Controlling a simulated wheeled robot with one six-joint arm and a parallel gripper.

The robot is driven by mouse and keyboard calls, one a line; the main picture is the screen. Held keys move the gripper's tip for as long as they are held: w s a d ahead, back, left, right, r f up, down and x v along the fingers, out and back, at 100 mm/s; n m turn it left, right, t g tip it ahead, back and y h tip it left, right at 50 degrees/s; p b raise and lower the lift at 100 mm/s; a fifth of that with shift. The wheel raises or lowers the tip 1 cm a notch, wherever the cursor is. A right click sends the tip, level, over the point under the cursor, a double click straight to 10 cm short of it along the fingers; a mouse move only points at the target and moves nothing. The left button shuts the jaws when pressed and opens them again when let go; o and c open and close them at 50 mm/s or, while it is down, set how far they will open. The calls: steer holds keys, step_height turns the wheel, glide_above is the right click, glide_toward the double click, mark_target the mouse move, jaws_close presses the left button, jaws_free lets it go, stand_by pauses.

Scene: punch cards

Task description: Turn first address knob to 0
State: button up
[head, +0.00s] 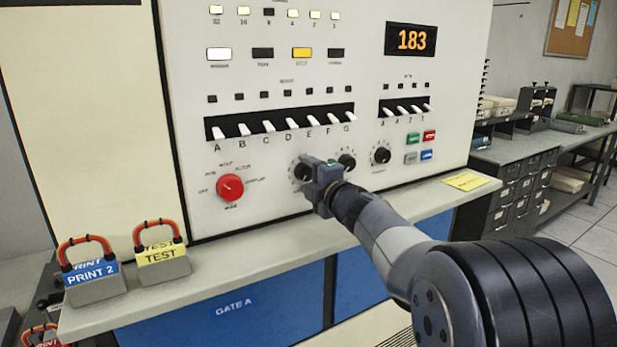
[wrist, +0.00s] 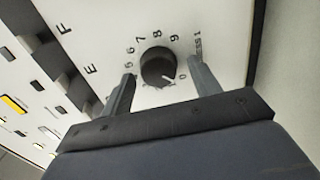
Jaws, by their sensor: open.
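The first address knob (head: 301,172) is a round black knob on the white panel, partly hidden behind my gripper in the head view. In the wrist view the knob (wrist: 156,66) has a dial with digits around it and a partly hidden label ending in "ESS 1". Its white mark points to the lower right, close to the 0; I cannot tell whether it is exactly on it. My gripper (head: 322,182) is at the panel, open, with its fingers (wrist: 162,76) on either side of the knob. I cannot tell whether they touch it.
Two more black knobs, the middle one (head: 347,160) and the right one (head: 381,155), sit to the right. A red selector knob (head: 230,187) is at left. A row of white switches (head: 281,125) runs above. A ledge (head: 250,282) bearing PRINT 2 and TEST blocks juts out below.

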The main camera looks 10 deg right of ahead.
steer(key=v, duration=1)
steer(key=shift+s+d, duration=0.15)
steer(key=shift+s, duration=0.25)
steer(key=x, duration=1.1)
steer(key=shift+s, duration=0.1)
steer(key=shift+s, duration=0.1)
